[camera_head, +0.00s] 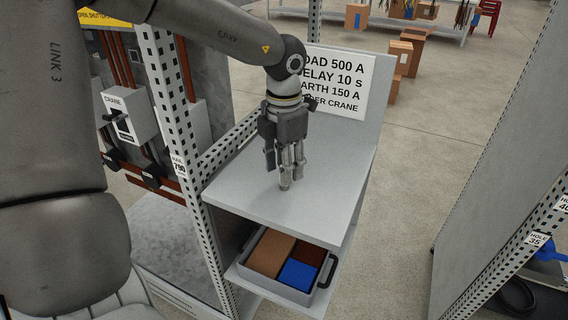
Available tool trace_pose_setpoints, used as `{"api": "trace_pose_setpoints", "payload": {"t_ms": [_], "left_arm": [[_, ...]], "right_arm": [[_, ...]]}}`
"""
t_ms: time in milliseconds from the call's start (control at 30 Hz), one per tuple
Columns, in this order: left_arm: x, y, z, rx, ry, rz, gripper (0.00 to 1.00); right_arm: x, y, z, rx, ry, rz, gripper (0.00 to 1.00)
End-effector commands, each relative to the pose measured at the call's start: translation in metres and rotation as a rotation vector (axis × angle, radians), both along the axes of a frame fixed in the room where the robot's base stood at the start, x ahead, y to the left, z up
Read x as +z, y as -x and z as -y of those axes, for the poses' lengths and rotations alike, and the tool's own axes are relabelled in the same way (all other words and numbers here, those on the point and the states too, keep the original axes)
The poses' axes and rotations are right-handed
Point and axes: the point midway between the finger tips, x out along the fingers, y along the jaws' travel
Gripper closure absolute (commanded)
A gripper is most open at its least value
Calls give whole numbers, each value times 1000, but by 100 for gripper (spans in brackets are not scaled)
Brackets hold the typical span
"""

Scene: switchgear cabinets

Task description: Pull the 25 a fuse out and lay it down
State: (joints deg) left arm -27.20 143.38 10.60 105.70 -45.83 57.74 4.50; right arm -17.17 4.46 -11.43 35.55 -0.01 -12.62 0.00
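My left gripper (284,164) reaches down over the grey shelf top (240,187). Its fingers are closed around a slim, pale grey cylinder, which looks like the fuse (285,180). The fuse is upright, and its lower end shows below the fingertips, close to the shelf top; I cannot tell whether it touches. No 25 A marking is legible on it, and the fingers hide its upper part. My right gripper is not in view.
A drawer (325,284) below the shelf holds brown, dark red and blue blocks. A sign (338,82) stands at the shelf's back. A perforated post (180,130) and a switch box marked CRANE (128,115) are at left. The shelf top around the gripper is clear.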

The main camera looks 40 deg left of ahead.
Motion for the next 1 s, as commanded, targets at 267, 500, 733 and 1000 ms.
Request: {"api": "trace_pose_setpoints", "payload": {"t_ms": [267, 500, 733, 1000], "left_arm": [[0, 0, 0, 0, 0, -1, 57], [26, -1, 0, 1, 0, 5, 57], [76, -1, 0, 2, 0, 5, 57], [114, 0, 0, 1, -1, 1, 57]], "right_arm": [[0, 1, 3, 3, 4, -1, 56], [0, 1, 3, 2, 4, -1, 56], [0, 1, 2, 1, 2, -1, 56], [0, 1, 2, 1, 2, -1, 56]]}}
